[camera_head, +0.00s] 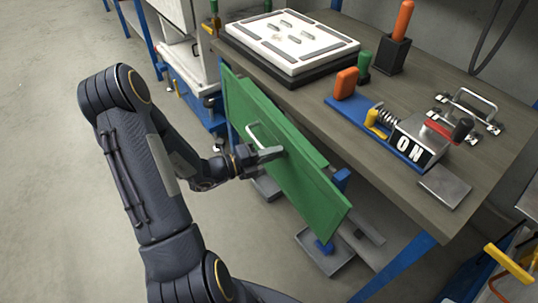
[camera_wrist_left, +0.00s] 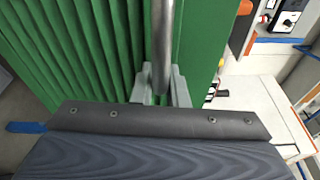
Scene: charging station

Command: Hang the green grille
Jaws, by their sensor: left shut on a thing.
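The green grille (camera_head: 292,172) is a flat green panel with a metal handle on its face. In the head view it stands upright and slanted along the front side of the workbench, below the bench top. My left gripper (camera_head: 270,153) is shut on the grille's handle (camera_head: 254,131). In the left wrist view the grille (camera_wrist_left: 80,50) shows its ribbed face, and the handle bar (camera_wrist_left: 163,45) runs between the gripper fingers (camera_wrist_left: 162,88). Whether the grille touches the bench's front or any hooks cannot be told. My right gripper is not in view.
The wooden bench top (camera_head: 290,98) carries a white board (camera_head: 290,40), a black holder with an orange-handled tool (camera_head: 395,48), and a blue base with an "ON" block (camera_head: 410,143). Grey trays (camera_head: 325,252) and a blue leg (camera_head: 400,268) are below. The floor at left is clear.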

